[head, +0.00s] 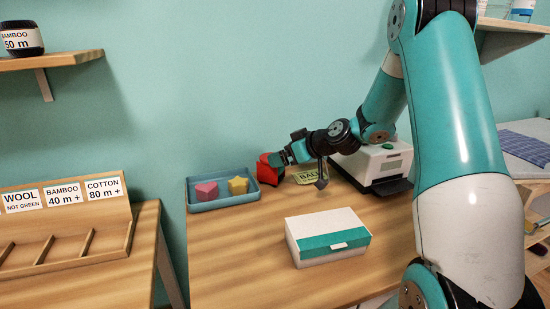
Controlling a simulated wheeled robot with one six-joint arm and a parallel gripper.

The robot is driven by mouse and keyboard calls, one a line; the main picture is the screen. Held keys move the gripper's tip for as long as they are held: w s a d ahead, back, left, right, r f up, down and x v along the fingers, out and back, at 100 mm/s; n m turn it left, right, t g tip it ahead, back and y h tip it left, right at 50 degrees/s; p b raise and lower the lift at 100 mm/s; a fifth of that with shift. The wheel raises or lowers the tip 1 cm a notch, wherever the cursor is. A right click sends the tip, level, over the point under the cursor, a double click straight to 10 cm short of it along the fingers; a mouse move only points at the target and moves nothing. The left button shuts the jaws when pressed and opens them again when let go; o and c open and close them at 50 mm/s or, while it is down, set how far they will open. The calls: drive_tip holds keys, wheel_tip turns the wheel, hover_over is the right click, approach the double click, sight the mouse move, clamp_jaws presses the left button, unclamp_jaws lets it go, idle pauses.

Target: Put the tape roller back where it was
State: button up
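A red object (266,173), perhaps the tape roller, is at the back of the wooden table, just right of the blue tray. It is small in view, and I cannot make out its shape fully. My gripper (279,158) reaches in from the right, and its tips are right at the red object's upper right side. The tips overlap the object in view. I cannot tell whether they are closed around it or only beside it.
The blue tray (196,207) holds a pink block (207,191) and a yellow star (238,185). A labelled card (310,176) lies behind my wrist. A white machine with a green button (372,161) stands at the back right. A white-and-teal box (328,222) sits in front.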

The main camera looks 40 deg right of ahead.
drive_tip(key=v, duration=0.7)
drive_tip(key=s+a+r+n+g+y, duration=0.1)
drive_tip(key=s+a+g, duration=0.2)
drive_tip(key=a, duration=0.7)
drive_tip(key=s+a+r+n+g+y, duration=0.1)
drive_tip(key=s+a+g+y, duration=0.15)
drive_tip(key=a, duration=0.75)
drive_tip(key=s+a+g+h, duration=0.1)
drive_tip(key=s+a+g, duration=0.2)
drive_tip(key=s, duration=0.7)
drive_tip(key=s+a+n+g+h, duration=0.1)
drive_tip(key=s+a+g+h, duration=0.1)
drive_tip(key=s+a, duration=0.5)
drive_tip(key=s+r+g, duration=0.1)
drive_tip(key=s, duration=0.2)
drive_tip(key=shift+s, duration=0.35)
drive_tip(key=shift+h, duration=0.25)
wheel_tip(320, 180, up, 12)
drive_tip(key=p, duration=1.1)
drive_tip(key=shift+p, duration=0.4)
